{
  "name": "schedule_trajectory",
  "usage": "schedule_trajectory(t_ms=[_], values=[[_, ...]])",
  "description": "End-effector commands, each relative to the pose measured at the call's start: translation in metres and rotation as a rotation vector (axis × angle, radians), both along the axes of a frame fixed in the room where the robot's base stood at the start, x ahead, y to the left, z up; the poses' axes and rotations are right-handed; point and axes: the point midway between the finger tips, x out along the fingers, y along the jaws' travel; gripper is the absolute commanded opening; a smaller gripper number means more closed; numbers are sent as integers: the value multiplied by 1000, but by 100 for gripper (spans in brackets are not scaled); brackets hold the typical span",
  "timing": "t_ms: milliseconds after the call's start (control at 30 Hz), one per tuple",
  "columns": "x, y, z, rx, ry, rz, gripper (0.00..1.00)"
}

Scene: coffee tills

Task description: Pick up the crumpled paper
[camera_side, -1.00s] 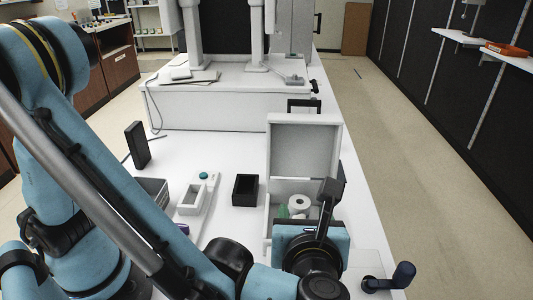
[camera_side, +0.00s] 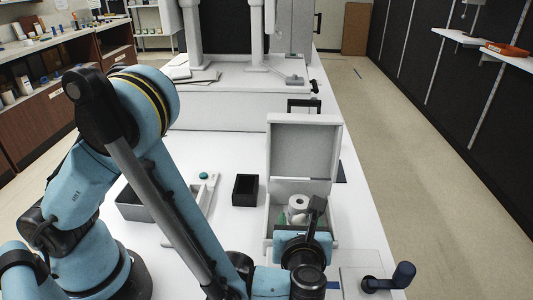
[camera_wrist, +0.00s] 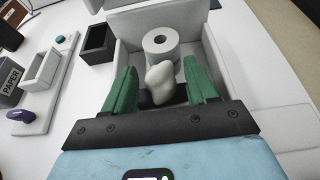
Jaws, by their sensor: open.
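A white lumpy object, which looks like the crumpled paper (camera_wrist: 160,84), is between the green fingers of my gripper (camera_wrist: 161,90) in the wrist view. My gripper is open, with a finger on either side of the lump and a visible gap to each. I cannot tell how far the fingertips are above the box floor. The lump is in or just over the open white box (camera_wrist: 128,50). In the side view my gripper (camera_side: 292,218) reaches into the box, and my wrist hides much of its near side.
A white paper roll (camera_wrist: 160,42) stands in the box just beyond the lump. The raised lid (camera_side: 304,150) is behind it. A black open box (camera_side: 245,190) stands left. Further left are a white tray (camera_wrist: 42,68), a grey bin marked PAPER (camera_wrist: 10,82) and a purple item (camera_wrist: 22,116).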

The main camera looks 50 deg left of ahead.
Motion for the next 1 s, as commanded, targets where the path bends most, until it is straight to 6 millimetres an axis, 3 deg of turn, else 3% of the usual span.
schedule_trajectory(t_ms=[300,667,1000], values=[[3,3,-2,0,0,-2,56],[3,3,-2,0,0,-1,3],[3,3,-2,0,0,-1,1]])
